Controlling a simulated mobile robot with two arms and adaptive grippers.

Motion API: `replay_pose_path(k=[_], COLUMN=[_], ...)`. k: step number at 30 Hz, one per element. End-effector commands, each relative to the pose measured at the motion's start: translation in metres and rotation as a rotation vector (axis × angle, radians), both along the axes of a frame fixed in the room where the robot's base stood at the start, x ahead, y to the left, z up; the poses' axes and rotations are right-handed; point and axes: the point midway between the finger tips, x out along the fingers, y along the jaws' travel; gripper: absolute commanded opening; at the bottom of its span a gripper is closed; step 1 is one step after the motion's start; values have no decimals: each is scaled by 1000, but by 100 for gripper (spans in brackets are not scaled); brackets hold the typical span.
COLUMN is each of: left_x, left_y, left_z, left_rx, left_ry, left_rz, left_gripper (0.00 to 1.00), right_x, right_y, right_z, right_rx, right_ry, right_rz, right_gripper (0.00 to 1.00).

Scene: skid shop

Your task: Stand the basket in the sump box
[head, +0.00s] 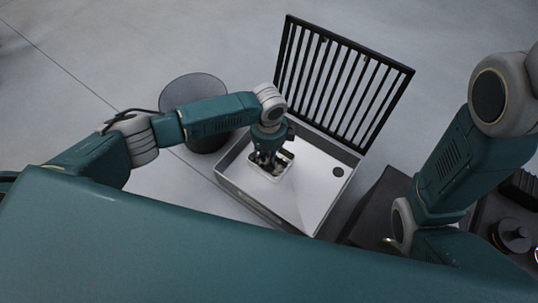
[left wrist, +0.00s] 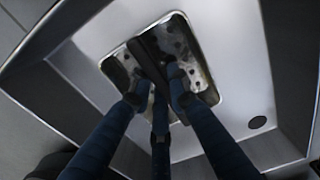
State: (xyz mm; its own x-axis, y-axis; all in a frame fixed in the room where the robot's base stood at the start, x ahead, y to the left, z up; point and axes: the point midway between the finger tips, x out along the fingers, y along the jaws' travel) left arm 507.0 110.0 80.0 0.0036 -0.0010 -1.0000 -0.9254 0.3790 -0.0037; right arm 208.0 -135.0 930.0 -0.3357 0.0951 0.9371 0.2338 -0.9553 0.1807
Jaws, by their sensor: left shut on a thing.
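The sump box (head: 312,192) is a grey open box with a pale floor and a dark round hole near its right side. The basket (head: 284,167) is a small pale metal tray with rounded corners, inside the box outline toward its left part. In the left wrist view the basket (left wrist: 192,58) shows dark perforations and a dark handle bar (left wrist: 150,55) across it. My left gripper (head: 266,164) is over the basket, its fingers shut on the handle. The basket looks level; whether it touches the floor I cannot tell. My right gripper is out of view.
A dark slatted grate (head: 340,80) stands raised along the box's back edge. A dark round bin (head: 193,92) stands left of the box. A dark surface with black parts (head: 512,236) is at the right. Open grey floor lies behind.

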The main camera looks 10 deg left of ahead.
Motion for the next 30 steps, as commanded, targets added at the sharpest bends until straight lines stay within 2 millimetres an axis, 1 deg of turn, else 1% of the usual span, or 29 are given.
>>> replay_pose_path(k=[5,6,8,9,15,18,26,29,30], left_x=[0,0,0,0,0,0,0,0,0], left_y=[0,0,0,0,0,0,0,0,0], left_z=[0,0,0,0,0,0,0,6,10], left_rx=[0,-1,-1,-1,0,0,0,0,0], left_ry=[-1,-1,-1,-1,0,1,0,0,0], left_rz=[-1,-1,-1,-1,-1,-1,-1,-1,-1], left_gripper=[0,23,34,39,39,57,57,57,57], right_x=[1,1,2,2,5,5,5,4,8], right_y=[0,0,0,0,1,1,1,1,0], right_z=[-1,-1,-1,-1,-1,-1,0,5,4], right_rx=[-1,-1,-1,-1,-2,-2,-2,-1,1], right_ry=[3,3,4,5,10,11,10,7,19], right_rz=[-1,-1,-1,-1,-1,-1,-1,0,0], right_gripper=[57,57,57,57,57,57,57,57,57])
